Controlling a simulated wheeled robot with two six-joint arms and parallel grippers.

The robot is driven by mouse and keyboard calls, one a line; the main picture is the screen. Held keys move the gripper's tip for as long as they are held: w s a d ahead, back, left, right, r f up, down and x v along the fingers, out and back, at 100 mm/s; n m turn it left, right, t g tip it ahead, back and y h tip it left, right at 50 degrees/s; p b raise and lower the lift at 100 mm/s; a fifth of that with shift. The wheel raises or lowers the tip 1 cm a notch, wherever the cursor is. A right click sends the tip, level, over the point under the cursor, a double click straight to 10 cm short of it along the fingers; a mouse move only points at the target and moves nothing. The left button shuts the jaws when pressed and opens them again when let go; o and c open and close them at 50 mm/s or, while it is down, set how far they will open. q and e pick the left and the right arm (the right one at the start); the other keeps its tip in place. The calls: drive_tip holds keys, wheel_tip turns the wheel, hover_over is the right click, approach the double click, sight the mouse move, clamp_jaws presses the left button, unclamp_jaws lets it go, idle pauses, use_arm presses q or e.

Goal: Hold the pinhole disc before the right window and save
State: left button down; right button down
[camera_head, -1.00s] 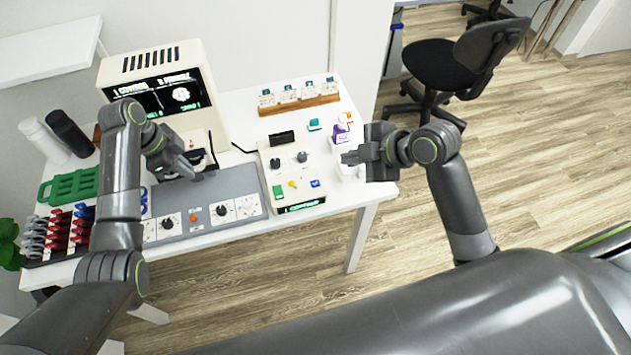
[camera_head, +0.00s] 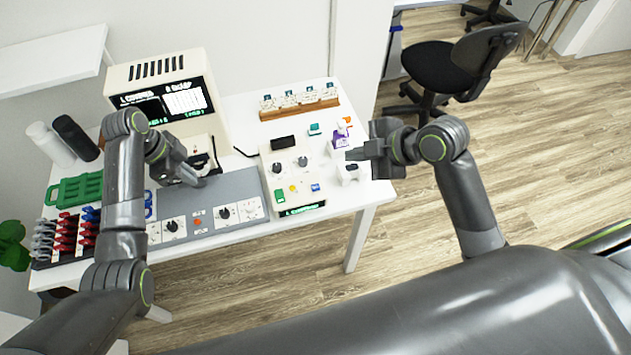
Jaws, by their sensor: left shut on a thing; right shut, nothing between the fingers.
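A cream eye-test machine (camera_head: 160,70) stands at the back of the table. Its screen (camera_head: 165,102) has a left half whose heading seems to read "L COVERED" and a right half showing a white chart. Dark round window parts (camera_head: 203,161) sit low on its front. My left gripper (camera_head: 197,180) is in front of them, shut on a small dark thing, likely the pinhole disc, mostly hidden by the fingers. A cream control box (camera_head: 291,178) has two black knobs, green, yellow and blue buttons and a lit display. My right gripper (camera_head: 352,155) is shut and empty, right of this box.
A grey panel with dials (camera_head: 221,199) lies before the machine. Red, blue and grey clips fill a rack (camera_head: 68,239) at left, near a green holder (camera_head: 75,189). A purple-labelled bottle (camera_head: 340,137) and a white cup (camera_head: 349,174) are near my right gripper. A wooden rack (camera_head: 300,108) stands behind.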

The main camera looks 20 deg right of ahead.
use_arm(q)
drive_tip(key=shift+s+r+p, duration=1.75)
drive_tip(key=shift+p, duration=1.45)
